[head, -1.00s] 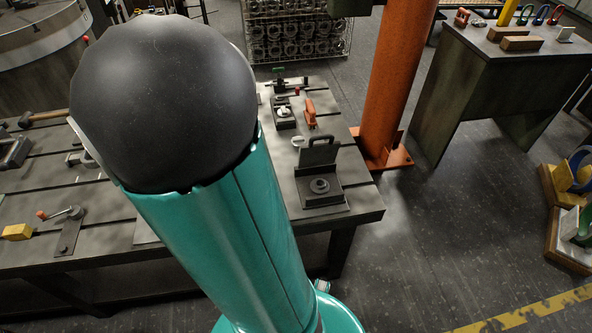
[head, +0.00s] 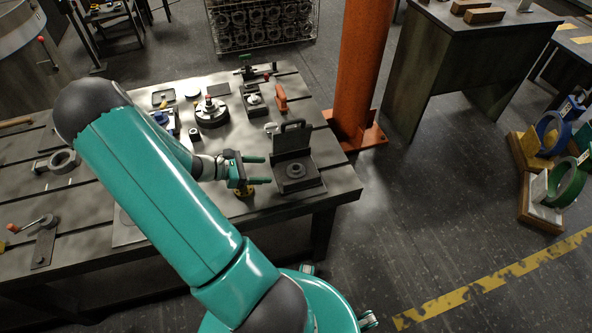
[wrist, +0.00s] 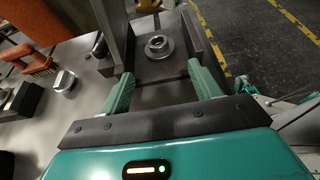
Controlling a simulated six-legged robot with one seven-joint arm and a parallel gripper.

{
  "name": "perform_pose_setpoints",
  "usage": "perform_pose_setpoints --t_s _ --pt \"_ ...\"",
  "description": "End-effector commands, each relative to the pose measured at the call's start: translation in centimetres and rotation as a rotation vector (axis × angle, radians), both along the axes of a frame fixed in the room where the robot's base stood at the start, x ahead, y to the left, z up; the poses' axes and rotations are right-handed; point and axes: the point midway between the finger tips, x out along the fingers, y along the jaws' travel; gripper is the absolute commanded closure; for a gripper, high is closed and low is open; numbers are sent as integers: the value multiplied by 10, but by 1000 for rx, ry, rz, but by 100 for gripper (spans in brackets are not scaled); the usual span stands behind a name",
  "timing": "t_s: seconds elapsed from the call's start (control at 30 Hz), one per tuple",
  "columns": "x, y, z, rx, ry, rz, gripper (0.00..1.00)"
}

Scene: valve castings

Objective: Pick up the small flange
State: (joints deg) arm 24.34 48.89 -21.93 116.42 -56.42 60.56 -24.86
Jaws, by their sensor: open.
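The small flange (head: 295,170) is a dark round piece with a raised hub. It lies in an open dark metal box (head: 309,185) near the right end of the workbench. The box's lid, with a handle on top, stands raised at the back (head: 291,141). In the wrist view the flange (wrist: 159,47) sits ahead of the fingers, inside the box. My gripper (head: 263,170) is open and empty, just left of the box, with its fingers pointing towards it. In the wrist view my two green fingers (wrist: 161,84) are spread apart, with the flange beyond their tips.
The bench (head: 341,183) also holds an orange-red handled item (head: 281,98), a black round fixture (head: 211,112) and a green-topped clamp (head: 246,67) behind the box. An orange column (head: 362,70) stands close to the bench's right end.

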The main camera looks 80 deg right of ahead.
Motion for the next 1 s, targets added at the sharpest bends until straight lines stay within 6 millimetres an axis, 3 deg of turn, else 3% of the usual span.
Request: perform_pose_setpoints --t_s 0.2,0.43,0.7,1.0 --pt "-32 -19 -15 -1 0 -4 37" --pt "-47 -28 -21 0 -1 -3 37" --pt "-78 -47 -34 -1 0 -4 37" --pt "-82 -51 -36 -1 -3 -1 37"
